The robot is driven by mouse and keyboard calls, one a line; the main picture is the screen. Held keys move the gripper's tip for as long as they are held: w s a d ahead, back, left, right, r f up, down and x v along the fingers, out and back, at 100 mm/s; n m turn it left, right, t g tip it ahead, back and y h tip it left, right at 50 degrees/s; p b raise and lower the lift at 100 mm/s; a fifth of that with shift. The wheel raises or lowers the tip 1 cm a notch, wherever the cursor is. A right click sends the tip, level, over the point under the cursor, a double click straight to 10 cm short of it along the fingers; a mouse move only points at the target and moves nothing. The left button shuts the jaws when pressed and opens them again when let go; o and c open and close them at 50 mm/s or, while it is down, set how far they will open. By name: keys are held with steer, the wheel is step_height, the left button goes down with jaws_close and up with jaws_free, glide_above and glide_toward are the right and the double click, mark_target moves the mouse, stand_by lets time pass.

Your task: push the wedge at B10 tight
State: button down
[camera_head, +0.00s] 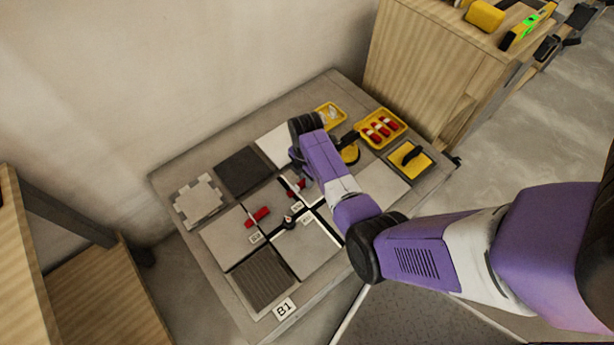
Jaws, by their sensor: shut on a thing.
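My arm reaches in from the right and bends down over the tiles. My gripper (298,181) is small in view and partly covered by my own purple arm link. It is shut at a red wedge (293,189) in the joint between light tiles. Another red wedge (257,216) lies to the left, on or beside a light tile (228,236). A small dark upright piece (289,221) stands near the crossing of the joints. Small white labels (256,238) lie by the joints; their text is too small to read, so I cannot tell which is B10.
The tiles lie on a grey board (165,178) marked B1 (285,308). Yellow trays, one with red wedges (381,129), and a yellow-and-black tool (410,157) are at the back right. A wooden cabinet (430,70) stands behind them. A wall borders the left.

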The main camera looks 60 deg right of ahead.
steer(key=shift+w+a, duration=0.2)
steer(key=shift+a, duration=0.2)
stand_by(0.8)
steer(key=c, duration=1.2)
jaws_free()
steer(key=shift+c, duration=0.2)
steer(key=shift+s, duration=0.1)
step_height(320, 180, up, 8)
steer(key=shift+f+p, duration=0.1)
steer(key=shift+p, duration=1)
